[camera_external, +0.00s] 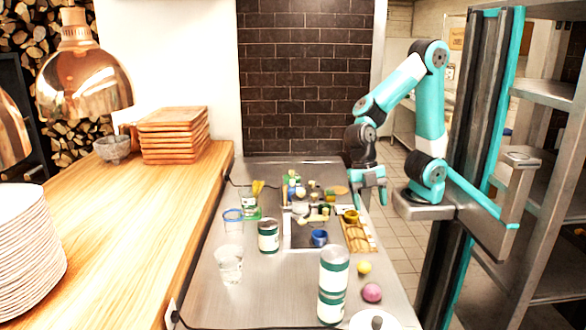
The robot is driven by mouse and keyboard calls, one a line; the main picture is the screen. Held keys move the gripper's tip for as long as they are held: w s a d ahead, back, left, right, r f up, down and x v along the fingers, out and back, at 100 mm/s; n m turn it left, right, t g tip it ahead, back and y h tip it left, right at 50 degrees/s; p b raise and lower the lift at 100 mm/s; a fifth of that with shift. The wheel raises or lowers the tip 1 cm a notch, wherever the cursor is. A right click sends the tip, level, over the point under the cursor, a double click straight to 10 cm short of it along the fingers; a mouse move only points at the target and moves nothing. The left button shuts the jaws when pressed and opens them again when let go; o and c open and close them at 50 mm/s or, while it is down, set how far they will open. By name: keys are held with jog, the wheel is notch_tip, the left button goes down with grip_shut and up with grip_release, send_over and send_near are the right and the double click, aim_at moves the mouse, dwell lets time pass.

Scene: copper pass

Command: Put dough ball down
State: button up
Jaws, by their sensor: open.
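My gripper (371,195) is open and points down at the right edge of the steel counter (207,300), towards its far end. I see nothing between its fingers, though they are small here. I cannot pick out the dough ball for certain. A yellow ball (364,267) and a larger pink ball (372,292) rest on the counter near its right edge, both well apart from my gripper and nearer the camera. A flat tan round thing (340,190) lies just left of my gripper.
A slatted wooden rack (359,237) holds a yellow cup (351,216). A blue cup (319,238) stands left of it. Green-and-white cans (333,285) and clear glasses (229,264) stand nearer the camera. Small items crowd the far counter. Some bare steel shows at the front left.

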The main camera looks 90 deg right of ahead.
jog(key=s+d+r+m+t, duration=0.1)
jog(key=s+r+m, duration=0.3)
jog(key=m, duration=0.7)
jog(key=shift+s+r+t+y, duration=0.25)
jog(key=shift+s+t+y, duration=0.15)
jog(key=shift+s, duration=0.35)
jog(key=shift+d, duration=0.1)
